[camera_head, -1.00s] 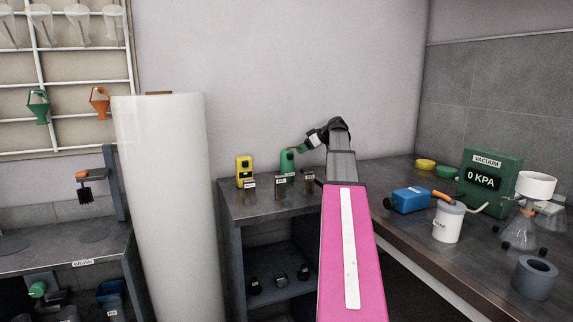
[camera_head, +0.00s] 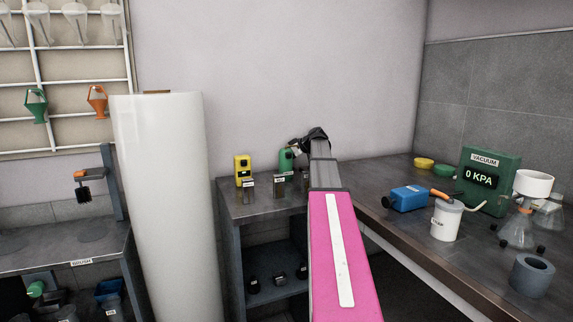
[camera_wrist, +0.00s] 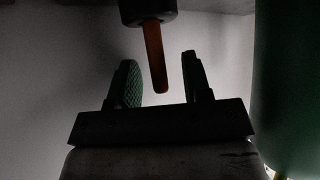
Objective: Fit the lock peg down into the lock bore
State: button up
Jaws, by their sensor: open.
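An orange-brown rod (camera_wrist: 155,58) projects from a dark round collar (camera_wrist: 148,10) in the wrist view; I cannot tell whether it is the lock peg. My gripper (camera_wrist: 163,82) is open, its fingers on either side of the rod with gaps between. In the head view my gripper (camera_head: 295,149) is beside the upper part of an upright green unit (camera_head: 286,162). A green surface (camera_wrist: 292,80) fills the right edge of the wrist view. I cannot make out the lock bore.
A yellow unit (camera_head: 243,172) stands left of the green unit on the grey stand (camera_head: 232,209), with small labelled blocks (camera_head: 249,189) in front. A tall white cylinder (camera_head: 165,200) rises to the left. The vacuum box (camera_head: 489,180) and vessels occupy the right bench (camera_head: 420,235).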

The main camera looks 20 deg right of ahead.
grip_shut()
jog(key=shift+r, duration=0.15)
jog(key=shift+r, duration=0.2)
notch_tip(320, 180, up, 3)
jog(key=shift+r, duration=0.1)
jog(key=s+d, duration=1.2)
jog(key=d, duration=0.1)
jog(key=shift+s, duration=0.2)
